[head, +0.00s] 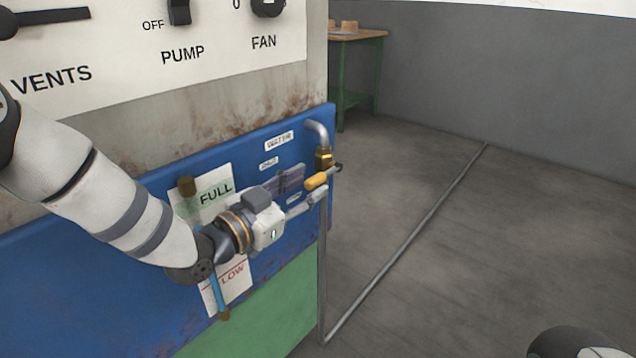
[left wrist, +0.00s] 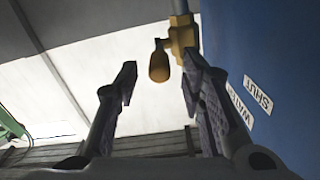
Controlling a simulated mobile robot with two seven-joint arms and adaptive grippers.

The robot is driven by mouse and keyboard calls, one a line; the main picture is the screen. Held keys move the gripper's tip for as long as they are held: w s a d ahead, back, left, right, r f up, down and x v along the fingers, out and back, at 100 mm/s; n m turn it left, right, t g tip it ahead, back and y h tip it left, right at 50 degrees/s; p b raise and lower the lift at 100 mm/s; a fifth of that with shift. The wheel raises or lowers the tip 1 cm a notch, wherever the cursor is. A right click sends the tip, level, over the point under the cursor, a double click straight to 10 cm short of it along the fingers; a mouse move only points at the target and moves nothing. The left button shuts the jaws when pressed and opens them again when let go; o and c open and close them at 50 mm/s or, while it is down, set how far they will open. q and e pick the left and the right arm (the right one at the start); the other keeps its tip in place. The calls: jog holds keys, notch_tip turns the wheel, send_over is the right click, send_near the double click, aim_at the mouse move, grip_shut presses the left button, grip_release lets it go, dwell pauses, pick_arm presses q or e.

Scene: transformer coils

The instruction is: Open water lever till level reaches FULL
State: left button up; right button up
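The water lever is a yellow handle (head: 316,181) on a brass valve (head: 324,158) at the right edge of the blue panel (head: 130,235). In the left wrist view the handle (left wrist: 159,62) shows between and beyond the two fingertips, beside the brass valve body (left wrist: 183,38). My left gripper (head: 305,190) is open around the handle's line; contact cannot be told. The level gauge has a FULL label (head: 215,190) above and a LOW label (head: 232,275) below. Blue shows in the tube (head: 217,293) near LOW; my arm hides its middle. My right gripper is not in view.
A grey pipe (head: 318,130) runs into the valve, and another pipe (head: 405,250) lies along the floor. WATER (head: 279,141) and SHUT labels mark the panel. A green workbench (head: 357,62) stands behind. The floor on the right is open.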

aim_at(324, 175)
pick_arm(q)
jog(key=shift+x, duration=1.85)
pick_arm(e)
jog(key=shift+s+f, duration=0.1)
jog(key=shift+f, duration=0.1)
pick_arm(q)
grip_shut()
jog(key=shift+f+b, duration=0.15)
jog(key=shift+b, duration=0.15)
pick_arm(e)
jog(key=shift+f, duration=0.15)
